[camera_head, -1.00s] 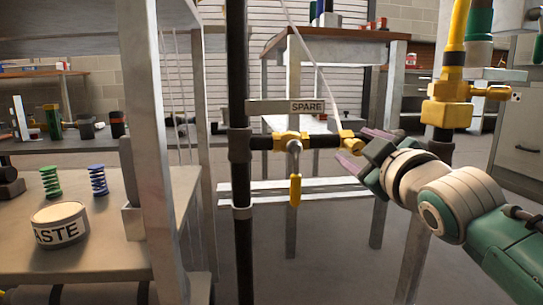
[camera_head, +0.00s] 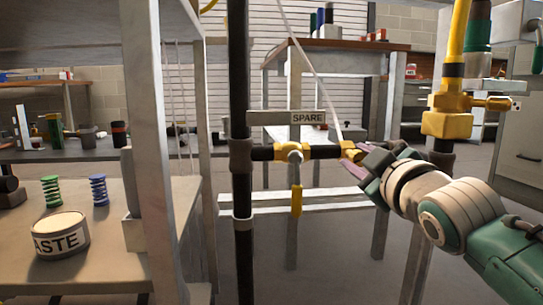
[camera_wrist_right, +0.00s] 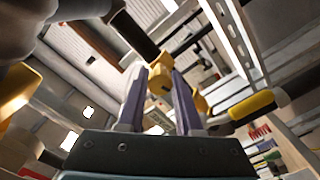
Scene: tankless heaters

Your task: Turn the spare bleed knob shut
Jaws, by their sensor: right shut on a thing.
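The SPARE sign (camera_head: 307,117) hangs above a short black branch pipe (camera_head: 322,152). A yellow valve (camera_head: 290,153) on this pipe has its yellow lever (camera_head: 296,199) hanging straight down. The small yellow bleed knob (camera_head: 350,151) is at the pipe's right end, partly hidden by my right gripper (camera_head: 357,160). In the right wrist view, the gripper's purple fingers (camera_wrist_right: 159,88) are shut on the yellow knob (camera_wrist_right: 160,78), one on each side. How far the knob is turned cannot be told. My left gripper is not in view.
A black vertical pipe (camera_head: 241,190) stands left of the valve. A yellow fitting (camera_head: 447,118) on another pipe is close above my right arm. A shelf with a WASTE tin (camera_head: 60,233) is at the left. A wooden-topped table (camera_head: 335,43) stands behind.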

